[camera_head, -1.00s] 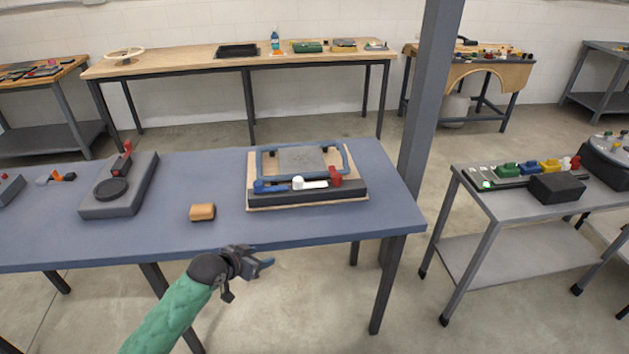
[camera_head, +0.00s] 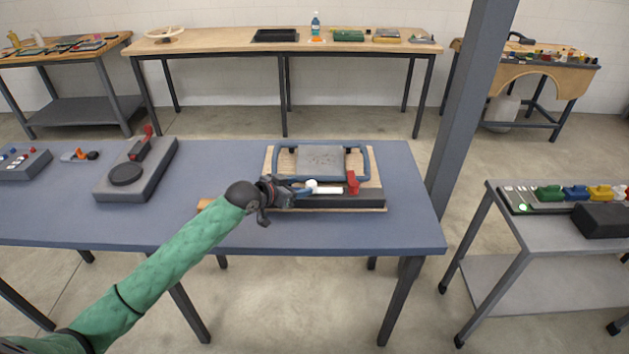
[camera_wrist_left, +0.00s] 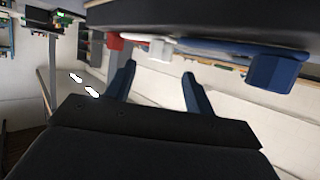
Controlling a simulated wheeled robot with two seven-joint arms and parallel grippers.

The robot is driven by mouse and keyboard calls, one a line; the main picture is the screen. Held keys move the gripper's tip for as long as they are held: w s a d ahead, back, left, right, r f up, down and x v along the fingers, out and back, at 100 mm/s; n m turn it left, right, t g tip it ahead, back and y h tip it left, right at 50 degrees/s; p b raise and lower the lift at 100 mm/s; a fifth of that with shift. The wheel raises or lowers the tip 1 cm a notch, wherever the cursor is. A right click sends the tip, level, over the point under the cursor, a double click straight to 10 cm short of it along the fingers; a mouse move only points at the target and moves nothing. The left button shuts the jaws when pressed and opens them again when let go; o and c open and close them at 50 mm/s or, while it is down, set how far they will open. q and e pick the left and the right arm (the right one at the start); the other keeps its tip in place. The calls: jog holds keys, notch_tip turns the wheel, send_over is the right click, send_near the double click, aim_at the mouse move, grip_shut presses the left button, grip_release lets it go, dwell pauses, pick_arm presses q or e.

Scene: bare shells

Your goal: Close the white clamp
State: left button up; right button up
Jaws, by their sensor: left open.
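The white clamp (camera_head: 328,190) sits on the dark front bar of the fixture, its arm lying sideways to the right of a round white knob. It also shows in the left wrist view (camera_wrist_left: 158,49), beyond and between the fingertips. The red clamp (camera_head: 353,184) stands upright to its right. The blue clamp (camera_wrist_left: 273,73) shows large at the right of the wrist view; my gripper mostly hides it in the head view. My left gripper (camera_head: 297,190) is open and empty, just left of the white clamp (camera_wrist_left: 158,78). I see no contact. My right gripper is out of view.
The fixture has a wooden base (camera_head: 375,205) and a blue frame (camera_head: 368,160) around a grey plate. It stands on the blue table (camera_head: 410,220). A grey device with a red lever (camera_head: 135,172) stands left. A tan block (camera_head: 204,204) is mostly hidden behind my arm.

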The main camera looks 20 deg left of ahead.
aim_at(310, 184)
pick_arm(q)
jog(key=p+x, duration=0.1)
jog(key=x, duration=0.4)
jog(key=shift+w, duration=0.15)
jog(key=shift+w+d+f+p, duration=0.25)
jog(key=shift+w+p, duration=0.1)
jog(key=shift+p, duration=0.1)
jog(key=shift+w+d+f, duration=0.1)
jog(key=shift+w, duration=0.05)
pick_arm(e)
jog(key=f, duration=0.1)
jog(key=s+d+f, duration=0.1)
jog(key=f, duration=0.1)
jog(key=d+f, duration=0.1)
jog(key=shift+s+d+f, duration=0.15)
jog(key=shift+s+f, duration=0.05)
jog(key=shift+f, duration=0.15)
pick_arm(q)
grip_shut()
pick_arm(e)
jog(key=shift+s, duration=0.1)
